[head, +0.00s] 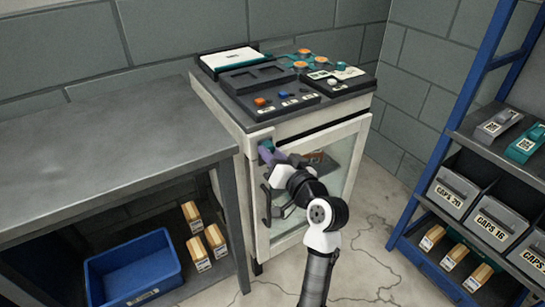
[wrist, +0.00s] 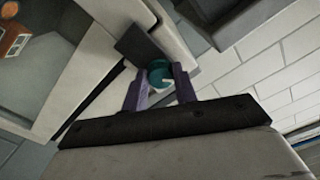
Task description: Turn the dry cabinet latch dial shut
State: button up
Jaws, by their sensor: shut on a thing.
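The dry cabinet (head: 353,150) stands in the middle of the head view, white-framed with a glass door. Its latch dial (head: 266,146) is teal and sits at the upper left corner of the door frame, mostly hidden by my gripper. The wrist view shows the round teal dial (wrist: 159,74) with a light mark on it, next to a dark plate. My gripper (head: 271,155) reaches the dial from the front. In the wrist view its two purple fingers (wrist: 160,82) are shut on the dial, one on each side.
A grey metal table (head: 110,150) stands left of the cabinet, with a blue bin (head: 135,270) and several small boxes below. Control panels (head: 285,100) cover the cabinet top. A blue shelf rack (head: 480,150) with bins stands right. Bare floor lies between.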

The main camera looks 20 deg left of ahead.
dwell(0.3)
jog(key=o, duration=1)
jog(key=b+v, duration=0.1)
jog(key=v, duration=1.2)
jog(key=shift+s+d, duration=0.25)
jog(key=shift+d, duration=0.05)
